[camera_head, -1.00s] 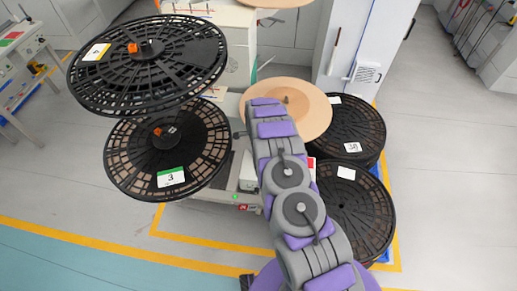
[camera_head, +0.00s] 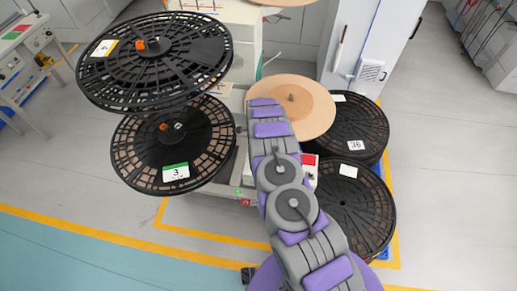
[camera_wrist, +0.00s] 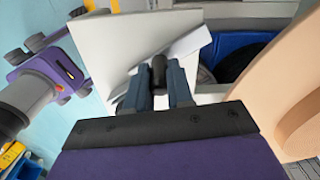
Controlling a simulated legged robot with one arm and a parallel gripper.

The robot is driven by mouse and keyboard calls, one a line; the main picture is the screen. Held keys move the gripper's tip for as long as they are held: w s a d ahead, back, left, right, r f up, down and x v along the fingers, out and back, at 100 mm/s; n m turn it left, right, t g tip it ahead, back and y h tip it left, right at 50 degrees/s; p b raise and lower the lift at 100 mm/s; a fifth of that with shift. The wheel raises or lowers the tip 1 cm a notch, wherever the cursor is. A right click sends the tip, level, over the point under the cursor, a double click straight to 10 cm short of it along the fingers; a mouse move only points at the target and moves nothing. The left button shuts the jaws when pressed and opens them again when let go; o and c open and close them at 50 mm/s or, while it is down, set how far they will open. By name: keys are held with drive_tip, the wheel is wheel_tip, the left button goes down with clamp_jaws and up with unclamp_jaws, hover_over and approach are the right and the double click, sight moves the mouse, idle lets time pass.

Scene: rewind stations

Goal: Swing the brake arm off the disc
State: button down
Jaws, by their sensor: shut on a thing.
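In the wrist view, my gripper (camera_wrist: 160,82) has its two blue-grey fingers around a dark rounded knob (camera_wrist: 158,68), which I take to be the brake arm's handle. A pale grey bar (camera_wrist: 190,45) slants up to the right behind it, perhaps the brake arm itself. The beige disc (camera_wrist: 288,85) is at the right, apart from my fingers. In the head view the disc (camera_head: 312,104) lies beyond the end of my arm. My arm hides the gripper and the brake arm there.
Two black slotted reels (camera_head: 200,50) (camera_head: 208,165) are at the left, one above the other. Black reels (camera_head: 365,125) (camera_head: 365,215) lie stacked at the right. A white cabinet (camera_head: 365,45) stands behind.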

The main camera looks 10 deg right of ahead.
drive_tip(key=shift+w+a, duration=0.1)
drive_tip(key=c, duration=1)
unclamp_jaws()
wheel_tip(320, 180, up, 17)
drive_tip(key=p, duration=0.1)
drive_tip(key=shift+r+p, duration=0.15)
drive_tip(key=shift+p, duration=0.15)
drive_tip(key=shift+a, duration=0.1)
